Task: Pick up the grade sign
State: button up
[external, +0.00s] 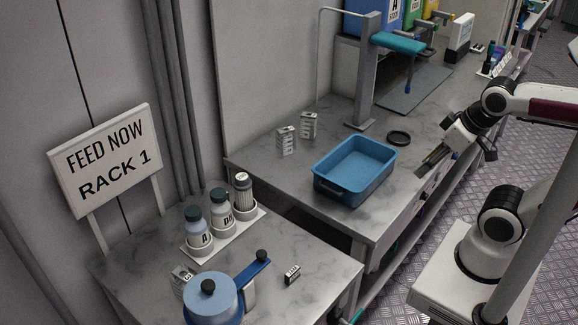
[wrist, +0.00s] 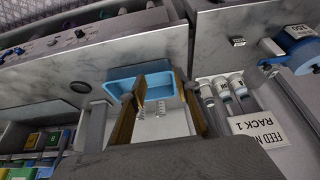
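No sign has lettering that I can read as a grade. A small dark block with a white label (external: 292,273) lies on the near table, right of the blue pot; it also shows in the wrist view (wrist: 238,41). A larger white board (external: 106,160) reads "FEED NOW RACK 1" and stands on two posts at the left; in the wrist view it appears upside down (wrist: 260,128). My gripper (external: 430,160) hangs at the front edge of the far table, right of the blue tray and far from both signs. Its fingers (wrist: 159,78) are apart with nothing held between them.
The blue tray (external: 327,187) is empty on the far table. White printed boxes (external: 286,141) stand behind it, and a black ring (external: 398,138) lies nearby. A bottle rack (external: 190,252) and blue pot (external: 212,303) crowd the near table. A gap separates the tables.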

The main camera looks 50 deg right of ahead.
jog(key=m+g+y, duration=0.4)
jog(key=m+g, duration=0.1)
jog(key=m, duration=1.4)
send_near(293, 275)
jog(key=shift+x, duration=1.05)
jog(key=shift+w+d+f, duration=0.1)
jog(key=shift+w+d, duration=0.05)
jog(key=shift+d, duration=0.05)
